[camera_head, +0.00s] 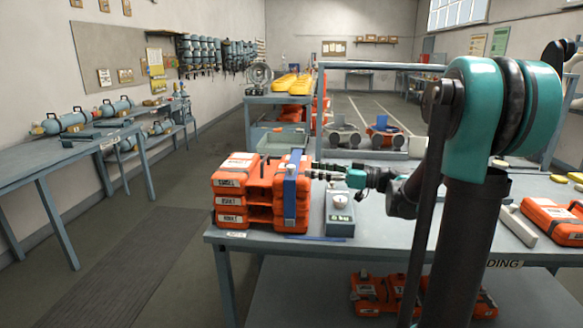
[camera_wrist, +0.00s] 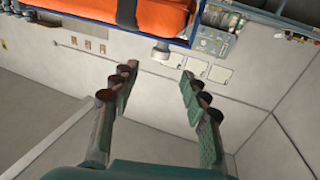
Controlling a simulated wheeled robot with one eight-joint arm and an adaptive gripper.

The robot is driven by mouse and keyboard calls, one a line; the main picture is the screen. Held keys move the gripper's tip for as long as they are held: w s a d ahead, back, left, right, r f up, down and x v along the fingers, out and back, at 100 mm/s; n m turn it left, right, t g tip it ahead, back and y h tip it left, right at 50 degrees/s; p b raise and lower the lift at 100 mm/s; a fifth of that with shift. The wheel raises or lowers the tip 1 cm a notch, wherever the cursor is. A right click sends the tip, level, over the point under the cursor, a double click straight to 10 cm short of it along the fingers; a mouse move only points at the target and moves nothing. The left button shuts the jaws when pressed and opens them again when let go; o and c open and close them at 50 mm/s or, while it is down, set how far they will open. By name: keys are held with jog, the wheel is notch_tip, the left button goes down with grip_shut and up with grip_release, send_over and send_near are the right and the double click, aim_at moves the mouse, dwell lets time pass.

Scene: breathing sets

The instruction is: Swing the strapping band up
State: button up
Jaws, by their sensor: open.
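In the head view a blue strapping band (camera_head: 290,192) stands upright against the right part of a stack of orange cases (camera_head: 230,200) on the bench. My gripper (camera_head: 318,173) is at the right side of the band, with its fingers pointing left towards it. Whether they touch it cannot be told from here. In the wrist view my gripper (camera_wrist: 158,80) is open, with nothing between its fingers. An orange case (camera_wrist: 80,10) with a blue edge (camera_wrist: 100,33) lies beyond the fingertips at the top of that view.
A grey device with a round dial (camera_head: 340,200) stands on the bench just right of the stack, below my gripper. A thin blue strip (camera_head: 318,239) lies near the bench's front edge. More orange cases (camera_head: 550,220) lie at the right.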

aim_at(291, 166)
jog(key=x, duration=0.8)
jog(key=shift+w+a, duration=0.1)
jog(key=shift+a, duration=0.1)
jog(key=shift+c, duration=0.4)
grip_shut()
